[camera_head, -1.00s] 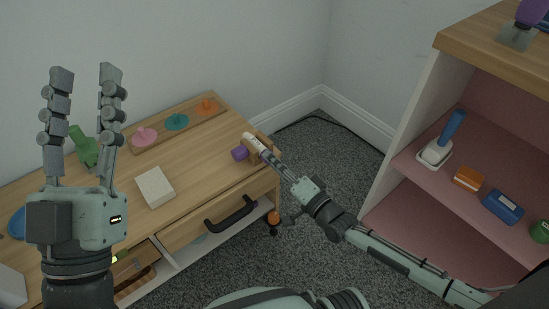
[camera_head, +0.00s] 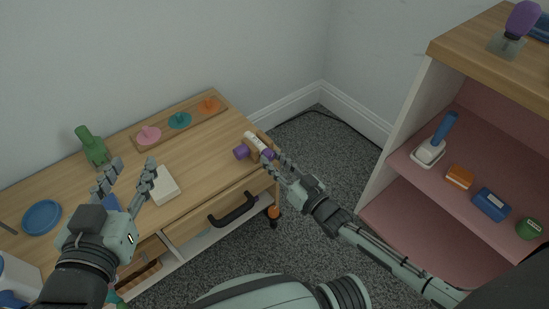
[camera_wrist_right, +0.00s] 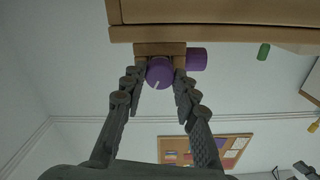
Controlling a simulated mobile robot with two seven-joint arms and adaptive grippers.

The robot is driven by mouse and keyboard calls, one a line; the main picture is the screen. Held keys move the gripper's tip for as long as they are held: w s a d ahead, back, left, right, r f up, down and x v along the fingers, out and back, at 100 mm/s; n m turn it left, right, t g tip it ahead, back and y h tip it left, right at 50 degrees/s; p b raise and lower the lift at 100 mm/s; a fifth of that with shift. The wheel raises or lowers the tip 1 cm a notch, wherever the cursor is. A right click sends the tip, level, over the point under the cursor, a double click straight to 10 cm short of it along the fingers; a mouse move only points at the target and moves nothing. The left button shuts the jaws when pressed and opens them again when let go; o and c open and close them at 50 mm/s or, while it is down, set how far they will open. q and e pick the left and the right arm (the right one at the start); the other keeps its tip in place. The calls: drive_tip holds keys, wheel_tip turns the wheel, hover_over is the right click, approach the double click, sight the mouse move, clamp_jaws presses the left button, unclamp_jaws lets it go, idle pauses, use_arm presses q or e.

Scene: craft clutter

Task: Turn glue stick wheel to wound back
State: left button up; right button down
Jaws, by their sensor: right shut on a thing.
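The glue stick (camera_head: 252,139) has a white body and lies in a wooden holder (camera_wrist_right: 171,49) at the table's right end. Its round purple wheel (camera_wrist_right: 159,73), with a pale line mark, faces the right wrist camera; it also shows in the head view (camera_head: 267,154). A second purple piece (camera_head: 241,152), which looks like the cap, is beside the holder. My right gripper (camera_wrist_right: 160,75) is shut on the wheel, one finger on each side. My left gripper (camera_head: 132,167) is open and empty over the left part of the table.
A pale block (camera_head: 164,187) lies near my left fingers, with a green bottle (camera_head: 93,148) behind. A wooden board (camera_head: 163,131) with coloured knobs is at the back. A pink-lined shelf (camera_head: 400,195) stands at right. A dark drawer handle (camera_head: 233,209) juts from the table front.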

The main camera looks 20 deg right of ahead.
drive_tip(key=n, duration=0.2)
drive_tip(key=shift+n+p, duration=0.3)
use_arm(q)
drive_tip(key=s+a+f+g+y, duration=0.1)
drive_tip(key=a+f+g, duration=0.1)
drive_tip(key=f, duration=0.3)
drive_tip(key=shift+s+a+f+g+y, duration=0.15)
drive_tip(key=shift+s+a+g+y, duration=0.2)
drive_tip(key=shift+a, duration=0.5)
use_arm(e)
drive_tip(key=shift+n, duration=1.3)
drive_tip(key=c, duration=1.2)
unclamp_jaws()
drive_tip(key=shift+o, duration=0.2)
drive_tip(key=v, duration=1.2)
